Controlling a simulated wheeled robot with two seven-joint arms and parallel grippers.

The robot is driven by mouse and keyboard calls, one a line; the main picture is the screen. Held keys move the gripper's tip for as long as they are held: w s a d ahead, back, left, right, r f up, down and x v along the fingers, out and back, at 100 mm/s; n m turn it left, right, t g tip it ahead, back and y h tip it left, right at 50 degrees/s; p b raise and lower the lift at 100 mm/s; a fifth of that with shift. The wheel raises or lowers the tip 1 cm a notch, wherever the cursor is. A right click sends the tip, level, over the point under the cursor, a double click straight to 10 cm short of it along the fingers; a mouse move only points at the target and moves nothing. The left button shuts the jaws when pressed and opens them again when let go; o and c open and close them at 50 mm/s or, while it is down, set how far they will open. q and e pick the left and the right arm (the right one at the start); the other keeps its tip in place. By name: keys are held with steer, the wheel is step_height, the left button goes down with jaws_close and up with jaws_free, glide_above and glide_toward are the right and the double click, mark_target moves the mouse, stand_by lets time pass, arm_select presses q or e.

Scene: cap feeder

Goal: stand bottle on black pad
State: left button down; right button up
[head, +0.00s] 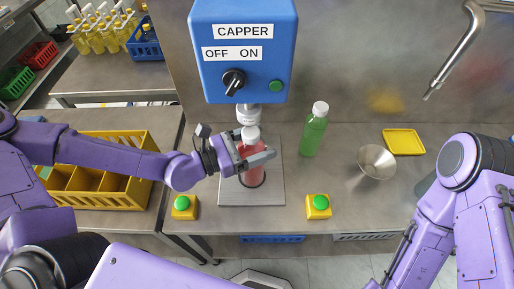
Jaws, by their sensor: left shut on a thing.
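A pink-red bottle (253,176) with a white cap (251,134) stands roughly upright under the capper head. My left gripper (256,160) comes in from the left and is shut on the bottle's upper body. The black pad (263,184) shows only as a dark rim around the bottle's base, on the grey plate (271,196). The bottle is over the pad; I cannot tell whether its base touches it. My right arm is at the right, with its gripper out of view.
The blue capper (243,65) hangs just above the bottle. A green bottle (314,134), a metal funnel (377,161) and a yellow tray (403,141) stand to the right. Green-button boxes (184,208) (318,207) flank the plate. A yellow crate (143,194) is at left.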

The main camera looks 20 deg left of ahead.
arm_select(q)
steer(key=shift+w+a+r, duration=0.15)
steer(key=shift+w+r, duration=0.25)
steer(key=shift+w, duration=0.1)
steer(key=shift+a+r, duration=0.1)
steer(key=f, duration=0.2)
steer(key=w+f+p, duration=0.1)
steer(key=shift+a+f, duration=0.1)
steer(key=shift+f, duration=0.25)
arm_select(e)
steer(key=shift+s+r, duration=0.2)
steer(key=shift+r, duration=0.75)
arm_select(q)
steer(key=shift+f, duration=0.1)
arm_select(e)
steer(key=shift+f, duration=0.1)
arm_select(q)
steer(key=shift+f, duration=0.1)
jaws_free()
arm_select(e)
steer(key=shift+f, duration=0.1)
